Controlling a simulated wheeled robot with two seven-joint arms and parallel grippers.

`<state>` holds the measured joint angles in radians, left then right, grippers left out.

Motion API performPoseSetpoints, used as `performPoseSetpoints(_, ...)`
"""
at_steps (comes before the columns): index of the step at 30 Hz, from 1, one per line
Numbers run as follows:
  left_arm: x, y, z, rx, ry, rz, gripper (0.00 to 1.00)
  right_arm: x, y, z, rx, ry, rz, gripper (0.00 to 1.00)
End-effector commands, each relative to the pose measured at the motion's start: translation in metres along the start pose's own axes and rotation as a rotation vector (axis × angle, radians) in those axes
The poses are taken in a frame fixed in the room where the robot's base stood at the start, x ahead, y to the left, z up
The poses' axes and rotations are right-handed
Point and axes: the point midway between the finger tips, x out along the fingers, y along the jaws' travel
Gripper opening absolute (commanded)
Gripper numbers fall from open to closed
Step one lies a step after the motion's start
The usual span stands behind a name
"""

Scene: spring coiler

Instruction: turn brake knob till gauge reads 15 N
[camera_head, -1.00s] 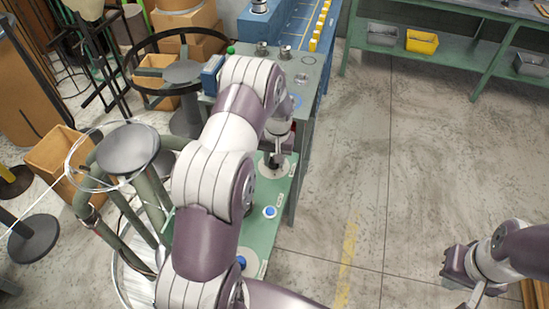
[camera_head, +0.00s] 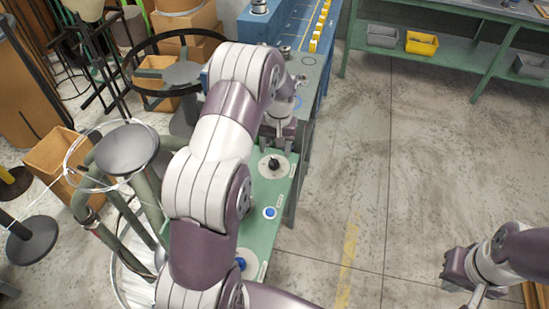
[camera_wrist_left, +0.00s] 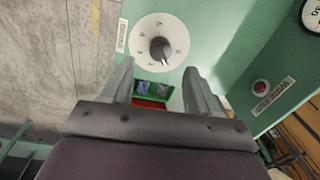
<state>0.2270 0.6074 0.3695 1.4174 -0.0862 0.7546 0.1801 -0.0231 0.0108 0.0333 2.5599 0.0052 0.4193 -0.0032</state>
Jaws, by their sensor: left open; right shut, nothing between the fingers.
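The black knob (camera_head: 273,163) stands on a pale round dial on the green panel (camera_head: 262,190). In the left wrist view the knob (camera_wrist_left: 160,49) sits on a numbered white dial (camera_wrist_left: 148,30), its pointer toward the lower right. My left gripper (camera_head: 277,146) is open, just beyond the knob in the head view and apart from it. In the wrist view its fingers (camera_wrist_left: 160,72) stand apart below the knob, with nothing between them. Part of a white round gauge (camera_wrist_left: 312,14) shows at the top right; its reading cannot be made out. My right gripper (camera_head: 458,276) is shut and empty, over the floor.
A blue button (camera_head: 269,212) and a blue knob (camera_head: 240,264) are on the panel nearer me. A red button (camera_wrist_left: 261,87) shows in the wrist view. A wire reel stand (camera_head: 128,150) is left of my left arm. The floor on the right is open.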

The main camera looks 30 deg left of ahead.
Motion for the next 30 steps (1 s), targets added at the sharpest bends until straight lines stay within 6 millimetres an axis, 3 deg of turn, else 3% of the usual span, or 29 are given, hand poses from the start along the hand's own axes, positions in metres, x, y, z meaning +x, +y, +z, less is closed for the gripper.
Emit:
performPoseSetpoints(6,-0.050,0.001,-0.001,-0.001,0.004,0.001,0.61,0.009,0.000,0.001,0.000,0.000,0.000,0.00)
performPoseSetpoints(11,-0.067,0.000,0.000,0.000,0.001,0.001,0.61,0.010,0.000,0.001,0.000,0.000,0.000,0.00)
performPoseSetpoints(27,-0.069,0.001,-0.004,0.016,0.023,0.005,0.61,0.009,0.000,0.001,0.000,0.000,0.000,0.00)
performPoseSetpoints(30,-0.048,0.003,0.017,0.057,0.020,0.018,0.61,0.009,0.000,0.001,0.000,0.000,0.000,0.00)
